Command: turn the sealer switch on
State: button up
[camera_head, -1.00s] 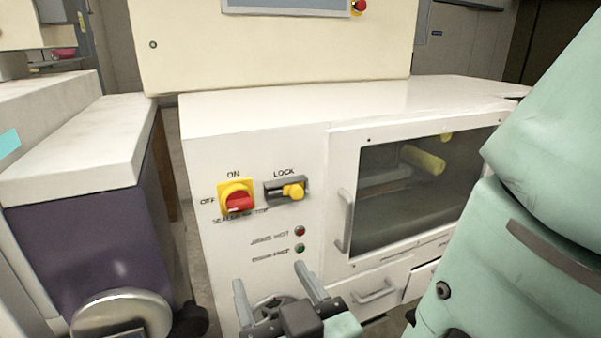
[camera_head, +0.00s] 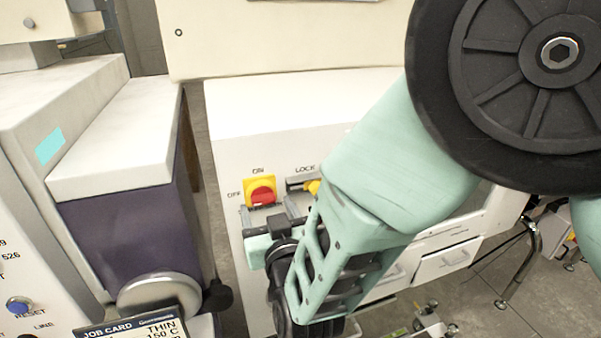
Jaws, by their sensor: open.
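The sealer switch (camera_head: 261,187) is a red handle on a yellow plate on the white cabinet's front, with ON printed above it and OFF to its left. The red handle seems to lie crosswise, but its lower part is partly hidden and its exact setting is hard to tell. My gripper (camera_head: 268,210) is open, its two grey fingers pointing up toward the switch, one near each lower side of the plate. I see nothing between the fingers except the switch area. I cannot tell whether they touch it.
A LOCK slide with a yellow knob (camera_head: 313,187) sits just right of the switch, partly covered by my arm. A purple, white-topped unit (camera_head: 130,225) with a round metal disc (camera_head: 158,291) stands close on the left. My arm hides the cabinet's window and indicator lamps.

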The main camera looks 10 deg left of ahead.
jog(key=shift+x, duration=0.8)
jog(key=c, duration=1)
